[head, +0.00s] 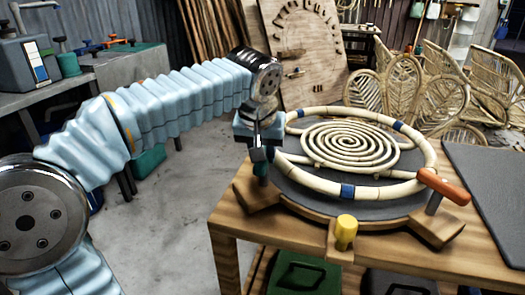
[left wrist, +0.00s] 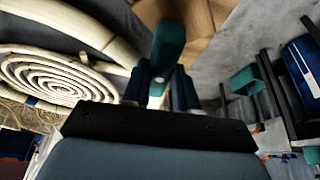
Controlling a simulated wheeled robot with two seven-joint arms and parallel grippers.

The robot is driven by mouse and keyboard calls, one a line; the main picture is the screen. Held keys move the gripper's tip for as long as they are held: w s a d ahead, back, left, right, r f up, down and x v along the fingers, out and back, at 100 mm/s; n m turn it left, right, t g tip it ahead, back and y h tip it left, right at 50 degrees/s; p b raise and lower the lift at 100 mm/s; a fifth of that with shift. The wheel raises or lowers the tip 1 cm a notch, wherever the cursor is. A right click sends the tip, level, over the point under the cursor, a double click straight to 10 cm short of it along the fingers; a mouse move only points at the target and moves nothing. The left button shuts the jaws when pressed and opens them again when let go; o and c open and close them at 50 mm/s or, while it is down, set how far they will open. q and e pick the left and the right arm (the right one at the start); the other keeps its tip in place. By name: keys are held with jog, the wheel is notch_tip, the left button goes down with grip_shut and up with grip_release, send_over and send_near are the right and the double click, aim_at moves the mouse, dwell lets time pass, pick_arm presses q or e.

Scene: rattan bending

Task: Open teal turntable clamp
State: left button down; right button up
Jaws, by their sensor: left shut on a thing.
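The teal turntable clamp (head: 261,169) stands at the left edge of the round turntable (head: 300,188), partly hidden by my left gripper (head: 259,152). In the left wrist view, the teal clamp handle (left wrist: 169,42) sticks out between the two dark fingers of my left gripper (left wrist: 160,84), which is shut on it. A pale rattan ring with blue bands (head: 428,155) lies on the turntable around a rattan spiral (head: 352,143). My right gripper is in neither view.
An orange-handled clamp (head: 443,187) stands at the turntable's right edge, and a yellow knob (head: 346,229) at its front. The wooden table (head: 232,222) carries a dark mat (head: 490,190) on the right. Rattan chair frames (head: 445,85) stand behind.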

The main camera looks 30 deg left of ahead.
pick_arm(q)
jog(key=n+g+y, duration=0.1)
jog(key=n, duration=0.3)
jog(key=shift+d+f, duration=0.15)
jog(key=shift+w+n+g+y, duration=0.1)
jog(key=shift+n+g+y, duration=0.5)
jog(key=shift+n, duration=1.3)
jog(key=c, duration=0.9)
grip_release()
